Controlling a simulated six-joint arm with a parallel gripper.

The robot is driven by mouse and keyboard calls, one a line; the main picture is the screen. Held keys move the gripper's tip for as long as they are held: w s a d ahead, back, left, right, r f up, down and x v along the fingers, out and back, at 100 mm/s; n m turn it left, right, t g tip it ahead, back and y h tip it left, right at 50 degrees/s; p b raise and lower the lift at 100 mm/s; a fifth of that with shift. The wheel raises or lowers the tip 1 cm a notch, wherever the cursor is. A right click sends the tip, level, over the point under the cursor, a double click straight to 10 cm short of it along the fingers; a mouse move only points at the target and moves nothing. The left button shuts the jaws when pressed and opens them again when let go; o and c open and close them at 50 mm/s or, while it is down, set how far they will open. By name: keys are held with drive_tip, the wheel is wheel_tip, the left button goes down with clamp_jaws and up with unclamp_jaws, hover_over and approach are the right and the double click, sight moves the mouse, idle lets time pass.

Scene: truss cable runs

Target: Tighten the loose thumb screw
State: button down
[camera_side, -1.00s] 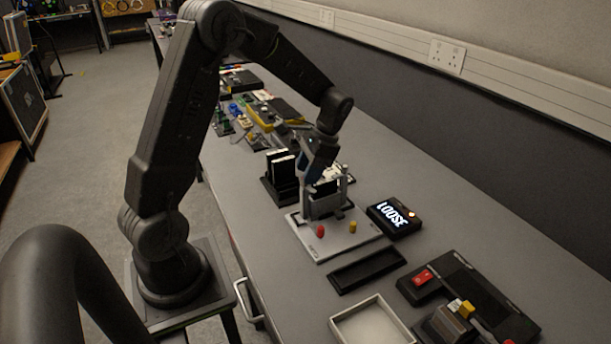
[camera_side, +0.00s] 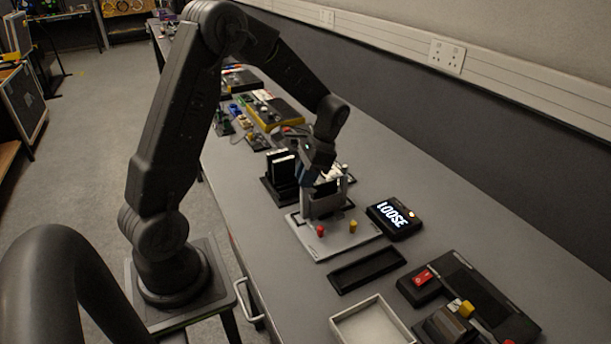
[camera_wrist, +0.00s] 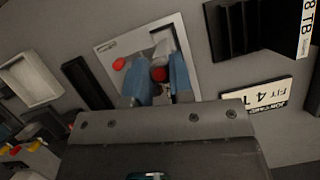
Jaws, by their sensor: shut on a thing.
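A light grey fixture plate (camera_side: 340,243) lies on the bench with an upright grey bracket on it. In the side view my gripper (camera_side: 312,182) reaches down at the bracket, hiding what is between its fingers. In the wrist view my gripper (camera_wrist: 160,82) has its two blue fingers close on either side of a red round screw head (camera_wrist: 158,74), apparently the thumb screw, and is shut on it.
A red knob (camera_side: 320,230) and a yellow knob (camera_side: 353,226) stand on the plate's front part. A black rack (camera_side: 281,180) stands behind left. A black tray (camera_side: 366,269), a pale open tray (camera_side: 372,325) and a red-switch unit (camera_side: 424,278) are in front.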

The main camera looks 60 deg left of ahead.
idle(0.3)
drive_tip(key=n+h, duration=0.1)
drive_tip(key=n, duration=0.2)
drive_tip(key=n+h, duration=0.1)
drive_tip(key=n, duration=0.2)
drive_tip(key=shift+a+n+t+h, duration=0.15)
drive_tip(key=shift+n+t+h, duration=0.15)
drive_tip(key=shift+n, duration=0.1)
drive_tip(key=n+h, duration=0.1)
drive_tip(key=n, duration=0.2)
drive_tip(key=n+t, duration=0.1)
drive_tip(key=n, duration=0.1)
drive_tip(key=shift+n+h, duration=0.4)
drive_tip(key=shift+n+t, duration=0.3)
drive_tip(key=c, duration=1)
unclamp_jaws()
drive_tip(key=v, duration=1.4)
